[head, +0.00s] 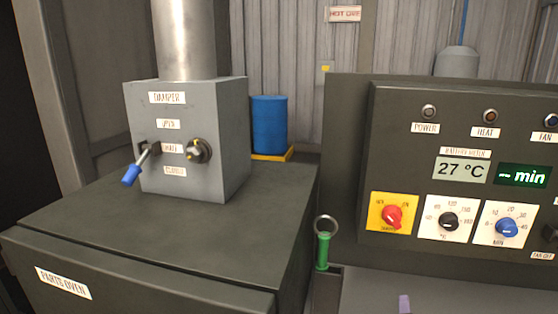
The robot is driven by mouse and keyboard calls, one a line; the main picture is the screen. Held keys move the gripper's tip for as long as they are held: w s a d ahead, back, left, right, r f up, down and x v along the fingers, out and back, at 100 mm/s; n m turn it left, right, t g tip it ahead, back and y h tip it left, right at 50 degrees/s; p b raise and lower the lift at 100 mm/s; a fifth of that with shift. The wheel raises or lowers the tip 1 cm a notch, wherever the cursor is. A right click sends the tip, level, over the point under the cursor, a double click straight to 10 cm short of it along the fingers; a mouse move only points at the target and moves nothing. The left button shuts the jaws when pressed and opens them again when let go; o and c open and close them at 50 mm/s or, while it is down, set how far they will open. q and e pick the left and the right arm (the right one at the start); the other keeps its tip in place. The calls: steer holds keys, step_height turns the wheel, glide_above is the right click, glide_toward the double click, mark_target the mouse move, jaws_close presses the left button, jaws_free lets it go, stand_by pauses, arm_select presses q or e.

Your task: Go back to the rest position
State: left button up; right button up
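Neither of my grippers shows in the head view, and no part of my arms can be made out. The damper box (215,150) stands on top of the dark parts oven (80,225) at the left. Its lever with a blue grip (131,175) points down to the left. A dark knob with a brass-coloured centre (198,151) sits on its front face.
A control panel (400,170) fills the right, with a red switch (392,217), dials and a 27 °C display (460,170). A green handle with a ring (323,250) stands beside it. A blue drum (269,124) stands behind.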

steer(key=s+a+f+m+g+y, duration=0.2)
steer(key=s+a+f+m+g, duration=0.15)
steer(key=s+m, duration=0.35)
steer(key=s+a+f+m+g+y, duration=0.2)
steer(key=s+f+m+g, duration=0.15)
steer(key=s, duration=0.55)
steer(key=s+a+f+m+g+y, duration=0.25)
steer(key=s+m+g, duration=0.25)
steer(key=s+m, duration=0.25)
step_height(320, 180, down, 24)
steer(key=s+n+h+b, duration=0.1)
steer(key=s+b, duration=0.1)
steer(key=b, duration=0.6)
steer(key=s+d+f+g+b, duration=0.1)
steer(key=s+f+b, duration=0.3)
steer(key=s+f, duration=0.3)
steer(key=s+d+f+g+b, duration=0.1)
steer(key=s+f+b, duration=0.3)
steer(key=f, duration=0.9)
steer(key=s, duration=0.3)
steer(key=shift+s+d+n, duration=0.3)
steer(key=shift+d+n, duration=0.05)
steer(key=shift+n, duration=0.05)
